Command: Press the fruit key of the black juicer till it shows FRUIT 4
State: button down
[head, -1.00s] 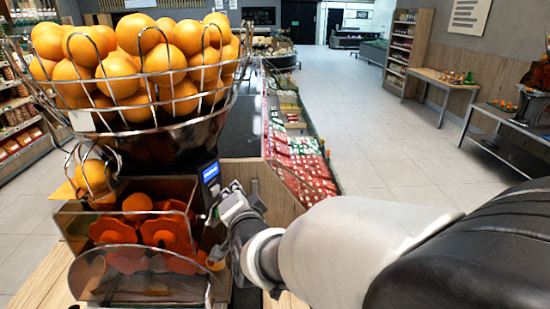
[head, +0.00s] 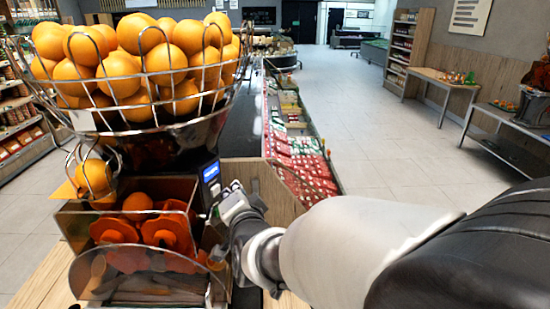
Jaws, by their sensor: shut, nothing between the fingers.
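The black juicer (head: 160,148) stands at the left in the head view, with a wire basket of oranges (head: 135,58) on top and orange squeezing parts (head: 140,232) behind a clear front cover. Its small lit blue display (head: 211,172) is on the right side of the body; the text is too small to read. My gripper (head: 222,209) is shut and empty, just below the display, close to the juicer's control panel. The fruit key is not distinguishable, and I cannot tell whether the fingertips touch the panel.
The juicer stands on a wooden counter (head: 42,283). Behind it is a produce stand (head: 305,165) with red packs. Open tiled floor (head: 385,150) lies to the right, with a wooden table (head: 445,78) and a grey table (head: 510,125) along the wall.

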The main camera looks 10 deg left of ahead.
jog(key=shift+a, duration=0.1)
jog(key=shift+w+a, duration=0.1)
jog(key=shift+a, duration=0.2)
jog(key=shift+w+a+b, duration=0.1)
jog(key=shift+a+b, duration=0.2)
jog(key=shift+a, duration=0.15)
dwell(0.7)
jog(key=shift+d, duration=0.1)
jog(key=shift+s+d+b, duration=0.25)
jog(key=shift+d+b, duration=0.5)
jog(key=shift+s+d+b, duration=0.25)
jog(key=shift+d+b, duration=0.35)
jog(key=shift+d, duration=0.2)
jog(key=shift+s+d+b, duration=0.2)
jog(key=shift+d+b, duration=0.4)
jog(key=shift+d, duration=0.2)
jog(key=shift+s+d+b, duration=0.25)
jog(key=shift+d+b, duration=0.35)
jog(key=shift+d, duration=0.2)
